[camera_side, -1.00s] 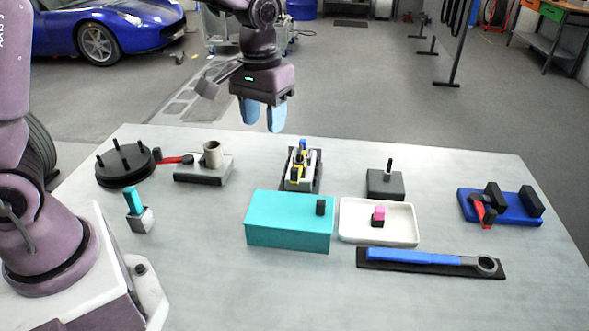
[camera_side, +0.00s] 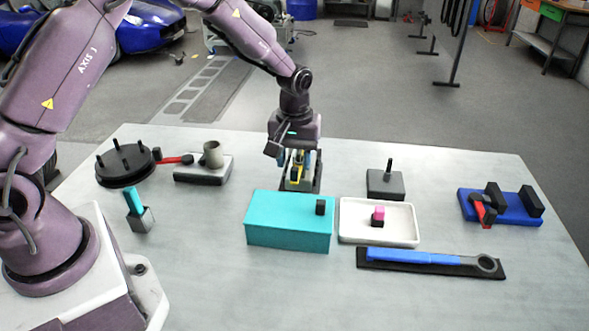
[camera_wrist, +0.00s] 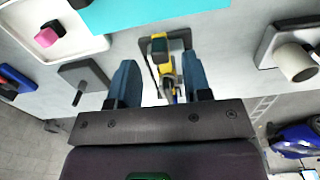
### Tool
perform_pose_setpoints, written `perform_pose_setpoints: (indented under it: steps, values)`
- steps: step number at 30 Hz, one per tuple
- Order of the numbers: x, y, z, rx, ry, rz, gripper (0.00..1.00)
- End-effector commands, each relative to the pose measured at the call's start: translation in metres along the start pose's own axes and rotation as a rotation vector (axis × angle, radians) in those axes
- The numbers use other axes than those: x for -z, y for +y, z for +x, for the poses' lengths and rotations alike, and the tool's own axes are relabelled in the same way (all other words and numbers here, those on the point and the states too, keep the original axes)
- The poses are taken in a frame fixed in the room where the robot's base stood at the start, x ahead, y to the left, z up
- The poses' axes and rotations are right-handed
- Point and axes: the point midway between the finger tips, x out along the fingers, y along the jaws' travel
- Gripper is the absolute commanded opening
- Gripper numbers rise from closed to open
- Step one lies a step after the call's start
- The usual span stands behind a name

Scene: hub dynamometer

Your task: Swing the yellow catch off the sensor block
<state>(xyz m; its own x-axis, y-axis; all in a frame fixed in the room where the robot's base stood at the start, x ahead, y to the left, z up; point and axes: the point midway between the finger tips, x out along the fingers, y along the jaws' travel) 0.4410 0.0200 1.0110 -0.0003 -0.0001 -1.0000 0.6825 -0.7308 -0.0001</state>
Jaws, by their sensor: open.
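The yellow catch (camera_wrist: 165,68) lies on the sensor block (camera_wrist: 179,45), a light block on a dark base, in the wrist view. In the side view the yellow catch (camera_side: 297,168) is partly hidden by my gripper, and the block's dark base (camera_side: 317,178) shows behind the teal box. My gripper (camera_wrist: 160,82) is open, with one blue finger on each side of the catch in the wrist view. In the side view my gripper (camera_side: 299,160) points down at the block. I cannot tell whether the fingers touch the catch.
A teal box (camera_side: 285,222) stands just in front of the block. A white tray (camera_side: 348,232) with a pink-topped piece is at its right. A grey block with a cylinder (camera_side: 212,155) is left, a dark block with a peg (camera_side: 386,183) right. A blue wrench (camera_side: 415,257) lies in front.

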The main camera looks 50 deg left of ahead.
Motion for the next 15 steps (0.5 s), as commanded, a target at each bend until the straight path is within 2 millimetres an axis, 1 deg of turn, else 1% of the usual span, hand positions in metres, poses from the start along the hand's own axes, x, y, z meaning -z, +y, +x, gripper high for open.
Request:
perform_pose_setpoints:
  steps: [1, 6, 9, 15]
  values:
    - [-0.001, -0.001, 0.009, 0.003, -0.003, 0.000, 0.45]
    - [0.000, 0.000, 0.027, 0.001, -0.001, 0.000, 0.45]
    - [0.000, 0.000, 0.031, 0.000, 0.000, 0.001, 0.45]
    - [0.000, 0.000, 0.032, 0.000, 0.001, 0.001, 0.45]
